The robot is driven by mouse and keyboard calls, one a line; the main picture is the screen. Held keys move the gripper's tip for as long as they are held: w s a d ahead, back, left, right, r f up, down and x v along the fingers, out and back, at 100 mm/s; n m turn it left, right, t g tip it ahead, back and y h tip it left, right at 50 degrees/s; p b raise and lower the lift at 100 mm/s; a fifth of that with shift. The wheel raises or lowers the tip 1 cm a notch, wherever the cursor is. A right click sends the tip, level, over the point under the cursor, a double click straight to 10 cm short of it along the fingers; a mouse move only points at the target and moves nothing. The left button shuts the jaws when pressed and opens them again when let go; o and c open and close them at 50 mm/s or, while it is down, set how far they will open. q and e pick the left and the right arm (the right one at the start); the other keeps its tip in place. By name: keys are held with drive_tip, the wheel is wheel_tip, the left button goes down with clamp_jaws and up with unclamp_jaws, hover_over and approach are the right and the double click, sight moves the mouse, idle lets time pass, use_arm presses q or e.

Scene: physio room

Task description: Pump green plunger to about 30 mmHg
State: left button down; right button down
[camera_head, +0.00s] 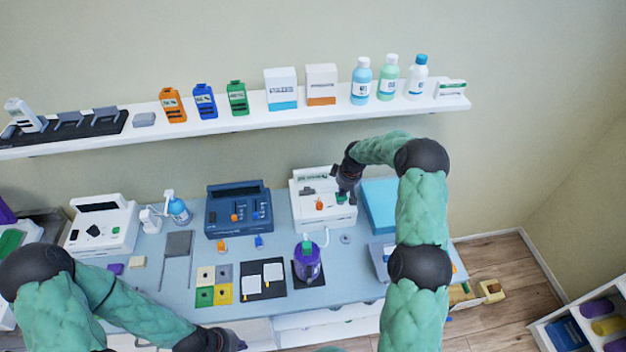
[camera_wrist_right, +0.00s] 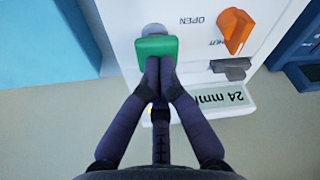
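The green plunger (camera_wrist_right: 156,48) sits on the front of a white device (camera_wrist_right: 200,60) in the right wrist view; it also shows in the head view (camera_head: 341,198). My right gripper (camera_wrist_right: 160,62) has its fingers together with the tips at the plunger's edge; whether they press on it I cannot tell. The device's display (camera_wrist_right: 215,100) reads "24 mm", partly cut off by its edge. An orange knob (camera_wrist_right: 236,30) sits beside the word "OPEN". My left gripper (camera_head: 232,342) is at the bottom edge of the head view, its fingers mostly cut off.
A blue box (camera_head: 381,204) stands right of the white device, and a dark blue device (camera_head: 239,208) stands to its left. A purple container (camera_head: 306,262) stands in front. A shelf (camera_head: 300,117) with bottles and boxes runs above the table.

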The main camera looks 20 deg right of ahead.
drive_tip(key=shift+s+f+b, duration=0.1)
drive_tip(key=shift+f+b, duration=0.55)
drive_tip(key=shift+f, duration=0.3)
drive_tip(key=shift+r, duration=0.1)
drive_tip(key=shift+r+p, duration=0.8)
drive_tip(key=shift+r, duration=1.45)
wheel_tip(320, 180, up, 5)
drive_tip(key=shift+p, duration=0.9)
